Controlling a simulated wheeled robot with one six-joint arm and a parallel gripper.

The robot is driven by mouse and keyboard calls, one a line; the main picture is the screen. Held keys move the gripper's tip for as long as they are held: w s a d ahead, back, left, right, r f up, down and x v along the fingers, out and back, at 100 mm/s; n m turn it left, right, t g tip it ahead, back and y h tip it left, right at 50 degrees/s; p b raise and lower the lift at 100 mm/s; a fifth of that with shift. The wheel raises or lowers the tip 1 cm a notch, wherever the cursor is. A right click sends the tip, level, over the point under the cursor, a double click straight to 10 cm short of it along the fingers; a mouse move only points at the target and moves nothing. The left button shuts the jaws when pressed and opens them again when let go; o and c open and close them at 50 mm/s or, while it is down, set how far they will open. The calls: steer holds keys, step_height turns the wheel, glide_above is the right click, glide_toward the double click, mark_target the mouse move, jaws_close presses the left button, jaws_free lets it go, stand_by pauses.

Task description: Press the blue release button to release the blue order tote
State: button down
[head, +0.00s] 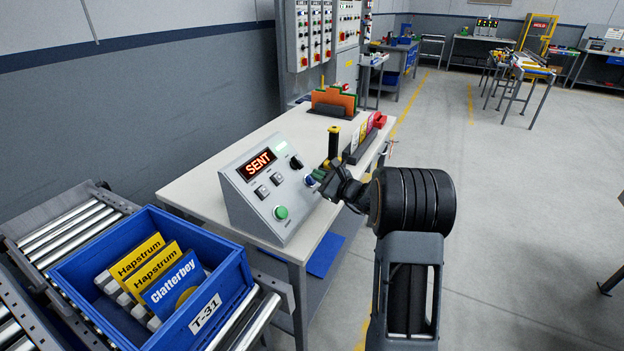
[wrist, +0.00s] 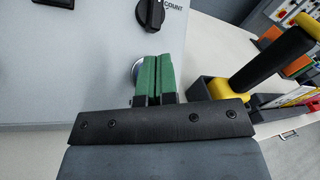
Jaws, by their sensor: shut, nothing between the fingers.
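The grey control box (head: 247,205) stands on a bench, its display (head: 257,163) reading "SENT". The blue release button (head: 310,181) is on the right of its sloping face. In the wrist view a thin part of the button's rim (wrist: 137,68) shows, the rest hidden behind my fingers. My gripper (head: 319,174) is shut and empty, its green fingertips (wrist: 157,75) together over the button; I cannot tell whether they touch it. The blue order tote (head: 226,288), labelled T-31, sits on the roller conveyor at the lower left, holding yellow and blue boxes.
A green button (head: 281,212), small dark switches and a black knob (head: 296,162) share the box face; the knob (wrist: 165,16) is just above my fingertips. A yellow-and-black tool (head: 333,143) stands upright close to my gripper. The floor (head: 500,220) to the right is clear.

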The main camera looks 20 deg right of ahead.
steer(key=shift+s+d+r, duration=0.25)
steer(key=shift+r, duration=0.15)
steer(key=s+d+r+p, duration=0.2)
steer(key=r, duration=0.1)
steer(key=shift+s+d+r, duration=0.2)
steer(key=shift+s, duration=0.1)
stand_by(0.3)
steer(key=shift+f, duration=0.1)
stand_by(0.6)
